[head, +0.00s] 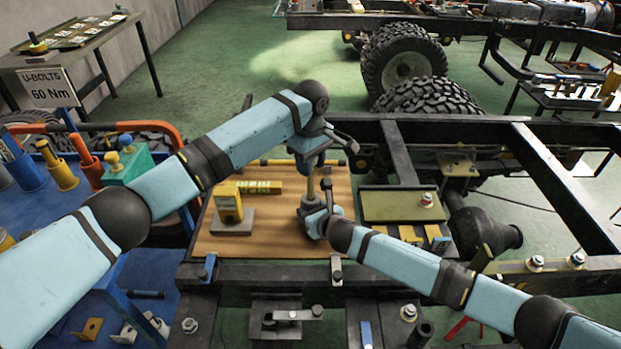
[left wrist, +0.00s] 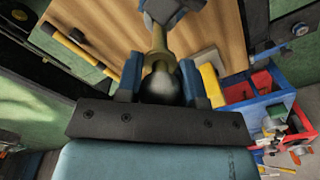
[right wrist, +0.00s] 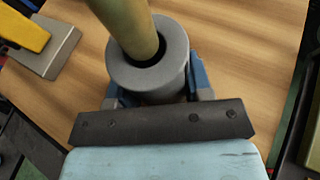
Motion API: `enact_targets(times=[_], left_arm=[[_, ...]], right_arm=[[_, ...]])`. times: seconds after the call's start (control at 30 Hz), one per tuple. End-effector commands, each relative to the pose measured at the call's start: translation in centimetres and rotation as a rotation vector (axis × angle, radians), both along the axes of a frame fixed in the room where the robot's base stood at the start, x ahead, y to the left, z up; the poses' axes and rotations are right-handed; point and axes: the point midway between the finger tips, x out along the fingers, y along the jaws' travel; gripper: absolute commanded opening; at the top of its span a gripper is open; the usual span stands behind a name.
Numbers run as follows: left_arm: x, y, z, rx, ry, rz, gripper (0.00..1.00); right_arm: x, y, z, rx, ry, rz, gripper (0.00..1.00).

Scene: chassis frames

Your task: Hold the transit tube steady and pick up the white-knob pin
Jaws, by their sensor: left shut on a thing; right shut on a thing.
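The transit tube (right wrist: 180,50) is a grey, thick-walled cylinder standing on the wooden board, seen in the right wrist view. My right gripper (head: 316,220) is shut around it. The pin's brass-coloured shaft (right wrist: 125,25) has its lower end inside the tube's mouth; the depth is hidden. In the left wrist view the shaft (left wrist: 158,45) leads to the pin's rounded knob (left wrist: 160,88), shaded dark to pale grey, between the blue fingers. My left gripper (head: 311,155) is shut on this knob, directly above the right one. In the head view the shaft (head: 311,183) shows between both grippers.
A yellow gauge block on a grey base (head: 231,208) and a yellow bar (head: 260,187) lie left on the wooden board (head: 275,240). An olive tray (head: 400,206) is at right. A blue cart (head: 40,215) with pins and bins stands left. Black chassis rails (head: 560,180) bound the right.

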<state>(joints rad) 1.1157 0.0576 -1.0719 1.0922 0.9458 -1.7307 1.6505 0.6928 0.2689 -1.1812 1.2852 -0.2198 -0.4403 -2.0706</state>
Motion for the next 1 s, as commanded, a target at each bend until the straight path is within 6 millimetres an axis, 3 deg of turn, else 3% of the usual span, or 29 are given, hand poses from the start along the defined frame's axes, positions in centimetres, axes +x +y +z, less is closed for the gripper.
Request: enact_targets(times=[0.2,0.5,0.53,0.63,1.0], left_arm=[[0.0,-0.1,2.6,-0.001,0.000,0.000,0.05],[0.0,0.0,2.9,0.000,0.000,0.000,0.05],[0.0,0.0,2.9,0.000,0.000,0.000,0.05],[0.0,0.0,2.9,0.000,0.000,0.000,0.05],[0.0,0.0,2.9,0.000,0.000,0.000,0.05]], right_arm=[[0.0,0.0,-0.1,0.000,0.001,0.000,0.20],[0.0,0.0,-0.1,0.000,0.001,0.000,0.20],[0.0,0.0,-0.1,0.000,0.001,0.000,0.54],[0.0,0.0,-0.1,0.000,0.001,0.000,0.76],[-0.4,-0.3,0.1,-0.001,0.000,0.000,0.76]])
